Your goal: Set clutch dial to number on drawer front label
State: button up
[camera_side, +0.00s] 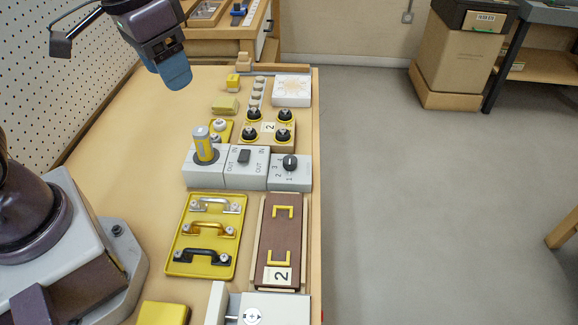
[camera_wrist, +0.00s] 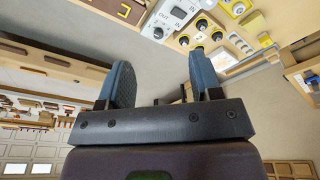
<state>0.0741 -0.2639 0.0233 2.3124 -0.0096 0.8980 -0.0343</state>
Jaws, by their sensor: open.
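The clutch dial (camera_side: 289,162) is a black knob on a grey box, with the numbers 1, 2 and 3 beside it. I cannot make out which number its pointer faces. The dial also shows at the top of the wrist view (camera_wrist: 158,32). The brown drawer front (camera_side: 282,235) lies nearer the camera, with two yellow handles and a white label (camera_side: 278,276) reading 2. My gripper (camera_side: 175,78) is high over the bench at upper left, well away from the dial. In the wrist view my gripper (camera_wrist: 160,78) has its blue fingers wide apart with nothing between them.
Left of the dial are an IN/OUT switch box (camera_side: 246,166) and a yellow cylinder (camera_side: 204,146) on a grey block. Behind are a board with several black knobs (camera_side: 269,139) and another 2 label. A yellow tray (camera_side: 208,268) holds handles.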

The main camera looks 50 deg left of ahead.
jog(key=w+d+f+n+g, duration=0.1)
jog(key=w+d+f+g, duration=0.1)
jog(key=w+f, duration=0.45)
jog(key=n, duration=0.6)
send_near(290, 158)
notch_tip(290, 158, down, 10)
jog(key=shift+d+r, duration=0.15)
jog(key=c, duration=0.9)
